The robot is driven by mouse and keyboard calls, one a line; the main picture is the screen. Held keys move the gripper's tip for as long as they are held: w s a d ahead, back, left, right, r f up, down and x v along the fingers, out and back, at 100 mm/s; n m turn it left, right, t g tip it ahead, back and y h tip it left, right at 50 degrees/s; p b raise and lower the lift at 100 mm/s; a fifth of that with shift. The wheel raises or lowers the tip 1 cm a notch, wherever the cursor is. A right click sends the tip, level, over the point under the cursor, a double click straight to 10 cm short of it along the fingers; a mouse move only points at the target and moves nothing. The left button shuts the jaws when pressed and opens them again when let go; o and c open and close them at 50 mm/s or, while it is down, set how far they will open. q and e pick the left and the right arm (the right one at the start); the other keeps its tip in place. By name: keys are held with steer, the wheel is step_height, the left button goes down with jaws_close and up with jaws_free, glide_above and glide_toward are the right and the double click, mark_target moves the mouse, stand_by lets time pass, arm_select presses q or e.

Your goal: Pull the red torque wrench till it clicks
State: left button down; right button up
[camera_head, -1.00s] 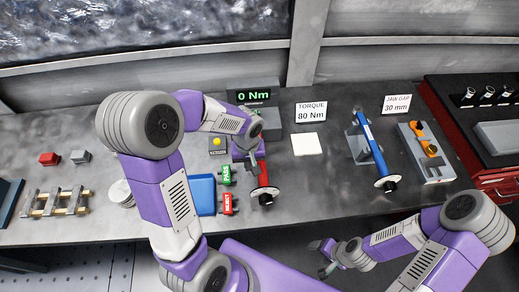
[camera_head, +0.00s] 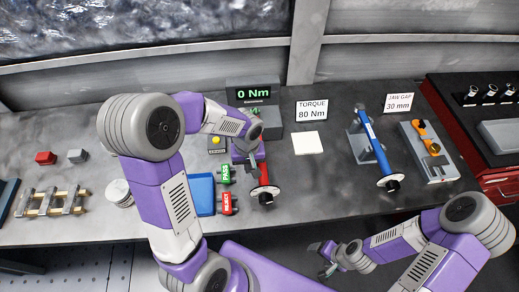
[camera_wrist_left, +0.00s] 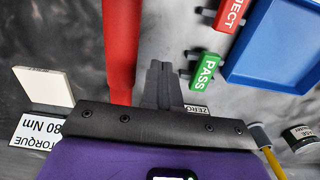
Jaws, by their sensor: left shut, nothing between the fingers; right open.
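In the head view the left gripper is mostly hidden by my own wrist. The display (camera_head: 253,94) behind reads 0 Nm. My right gripper (camera_head: 323,257) is open and empty, in front of the bench.
Green PASS (camera_head: 225,174) and red REJECT (camera_head: 227,203) blocks and a blue tray (camera_head: 202,195) sit left of the wrench. A TORQUE 80 Nm sign (camera_head: 312,110), a white pad (camera_head: 309,143) and a blue wrench (camera_head: 374,145) stand to the right.

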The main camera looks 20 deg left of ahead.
mark_target(262, 165)
arm_select(q)
steer(key=shift+w+d+r+b, duration=0.1)
steer(key=shift+w+d, duration=0.25)
steer(key=shift+d, duration=0.25)
steer(key=shift+w+d+f+b, duration=0.1)
steer(key=shift+w+d+b, duration=0.05)
steer(key=shift+w+d, duration=0.35)
steer(key=shift+w+d+r+b, duration=0.1)
steer(key=shift+w+d, duration=0.15)
steer(key=shift+d, duration=0.4)
stand_by(1.0)
steer(key=shift+w+d, duration=0.65)
steer(key=shift+d, duration=0.2)
steer(key=shift+w+d, duration=0.6)
steer(key=shift+d, duration=0.2)
stand_by(1.3)
steer(key=s+a, duration=0.4)
steer(key=a, duration=0.2)
steer(key=shift+s+a+b, duration=0.3)
steer(key=shift+s+b, duration=0.05)
steer(key=shift+b, duration=0.1)
stand_by(0.9)
